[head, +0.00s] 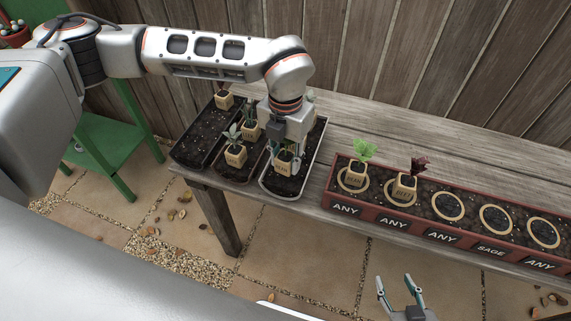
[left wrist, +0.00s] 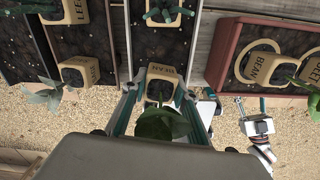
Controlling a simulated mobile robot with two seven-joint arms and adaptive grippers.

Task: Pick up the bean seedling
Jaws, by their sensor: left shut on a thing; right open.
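The bean seedling is in a small tan pot marked BEAN (head: 284,169), in the front part of the right-hand dark tray (head: 273,192). My left gripper (head: 285,158) reaches down from above and is shut on this pot. In the left wrist view the pot (left wrist: 159,72) sits between the two fingers, its green leaves (left wrist: 162,124) towards the camera. I cannot tell whether its base touches the soil. Another BEAN pot (head: 354,179) stands in the first ring of the red planter. My right gripper (head: 402,291) is open and empty in front of the bench.
The red planter (head: 424,233) has labels ANY and SAGE; a BEET pot (head: 404,187) fills its second ring, and the three rings to the right are empty. Other potted seedlings, including one pot (head: 235,155), stand in the trays at left. A plank wall (head: 430,70) rises behind.

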